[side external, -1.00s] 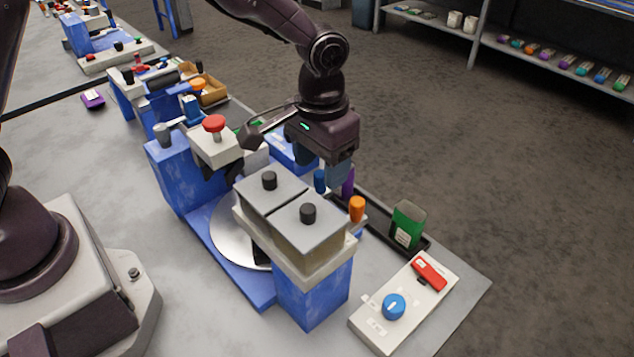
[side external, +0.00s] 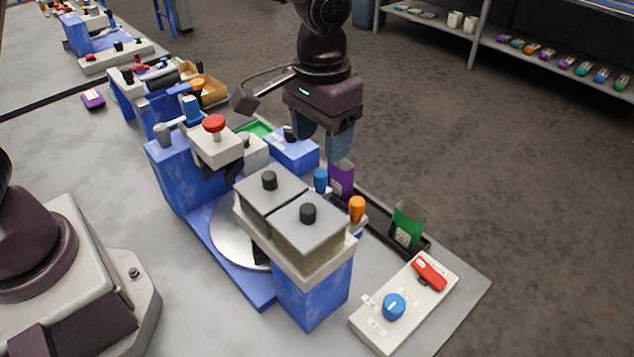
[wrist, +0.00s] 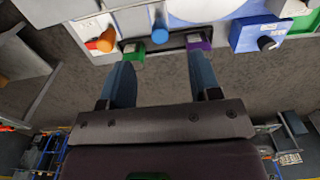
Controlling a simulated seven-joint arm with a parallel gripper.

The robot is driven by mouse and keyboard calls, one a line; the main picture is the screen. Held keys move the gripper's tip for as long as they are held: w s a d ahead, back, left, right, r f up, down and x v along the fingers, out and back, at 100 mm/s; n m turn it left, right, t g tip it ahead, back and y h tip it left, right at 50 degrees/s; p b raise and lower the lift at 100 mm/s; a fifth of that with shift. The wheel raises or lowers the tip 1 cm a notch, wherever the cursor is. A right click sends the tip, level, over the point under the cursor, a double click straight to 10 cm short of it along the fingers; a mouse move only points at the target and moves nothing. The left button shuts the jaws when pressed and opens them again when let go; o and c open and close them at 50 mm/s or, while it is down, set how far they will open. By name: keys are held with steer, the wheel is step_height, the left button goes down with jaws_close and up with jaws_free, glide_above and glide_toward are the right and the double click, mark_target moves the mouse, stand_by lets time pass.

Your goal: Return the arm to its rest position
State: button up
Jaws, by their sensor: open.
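My gripper (side external: 325,138) is in the upper middle of the side external view, raised above the back edge of the bench by the black tray (side external: 377,222). Its two blue fingers are apart with nothing between them; they also show spread in the wrist view (wrist: 162,75). A purple sack (side external: 341,179) stands upright in the tray, just below the fingers and apart from them. A green sack (side external: 407,224) stands at the tray's right end. Both sacks also show at the top of the wrist view, the purple one (wrist: 198,42) and the green one (wrist: 133,54).
The blue and white machine (side external: 313,292) with two grey lidded bins stands in front of the tray. A control panel (side external: 375,326) with a blue knob and red switch is at right. A red button (side external: 213,124) sits on the machine's left. Open floor lies behind the bench.

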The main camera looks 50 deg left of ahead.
steer(key=shift+s+a+f+m, duration=0.15)
steer(key=shift+s+a+m, duration=0.15)
steer(key=shift+s, duration=0.3)
steer(key=shift+s+a+f+m, duration=0.1)
steer(key=shift+s+a+m, duration=0.15)
steer(key=shift+s, duration=0.35)
steer(key=s+a+r+t, duration=0.2)
steer(key=s+a+r, duration=0.4)
steer(key=s, duration=0.2)
steer(key=s+a+r+n+t, duration=0.1)
steer(key=s+a+r+t, duration=0.2)
steer(key=s+a+r, duration=0.3)
steer(key=s, duration=0.2)
steer(key=shift+s+a+r+t, duration=0.2)
steer(key=shift+s+r+t, duration=0.1)
steer(key=shift+s+r, duration=0.1)
